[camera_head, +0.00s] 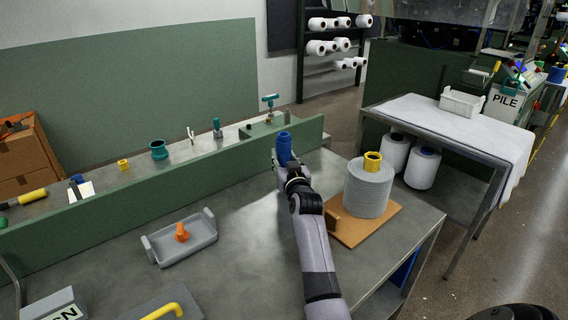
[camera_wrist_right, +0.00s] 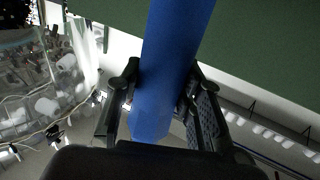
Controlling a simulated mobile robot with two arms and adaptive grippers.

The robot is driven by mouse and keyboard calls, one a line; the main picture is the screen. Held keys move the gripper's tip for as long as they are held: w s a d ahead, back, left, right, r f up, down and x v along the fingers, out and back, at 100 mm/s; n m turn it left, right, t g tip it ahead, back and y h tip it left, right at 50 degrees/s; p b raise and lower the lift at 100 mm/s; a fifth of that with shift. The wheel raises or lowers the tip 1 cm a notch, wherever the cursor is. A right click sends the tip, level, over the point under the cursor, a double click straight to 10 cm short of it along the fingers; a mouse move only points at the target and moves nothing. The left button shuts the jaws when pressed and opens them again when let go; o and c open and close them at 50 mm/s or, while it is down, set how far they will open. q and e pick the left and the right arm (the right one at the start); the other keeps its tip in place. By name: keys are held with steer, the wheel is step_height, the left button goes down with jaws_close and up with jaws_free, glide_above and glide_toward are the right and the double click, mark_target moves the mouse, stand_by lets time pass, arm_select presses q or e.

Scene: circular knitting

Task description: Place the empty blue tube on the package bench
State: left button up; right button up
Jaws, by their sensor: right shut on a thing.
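My right gripper (camera_head: 284,163) is shut on the blue tube (camera_head: 285,146), which stands roughly upright in the head view near the bench's back ledge. The tube also fills the middle of the right wrist view (camera_wrist_right: 170,70), between the two dark fingers (camera_wrist_right: 160,105). I cannot tell whether its lower end touches the bench. The grey metal bench (camera_head: 250,260) lies below and around my right arm. I cannot tell from the pictures which bench is the package bench. My left gripper is not in view.
A grey yarn cone (camera_head: 368,190) with a yellow tube (camera_head: 373,161) stands on a brown board (camera_head: 357,230). A grey tray (camera_head: 183,242) holds an orange piece. Small items line the green ledge (camera_head: 150,192). A white-covered table (camera_head: 425,118) stands right. Bare bench lies left of my arm.

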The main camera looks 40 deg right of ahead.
steer(key=shift+f, duration=0.8)
steer(key=shift+f, duration=0.15)
steer(key=o, duration=1.2)
steer(key=shift+c, duration=0.2)
steer(key=shift+s+r, duration=0.15)
steer(key=shift+r, duration=0.1)
steer(key=p+v, duration=0.7)
steer(key=v, duration=0.4)
steer(key=shift+s+a+p, duration=0.25)
steer(key=shift+s+p, duration=0.05)
steer(key=shift+p, duration=0.05)
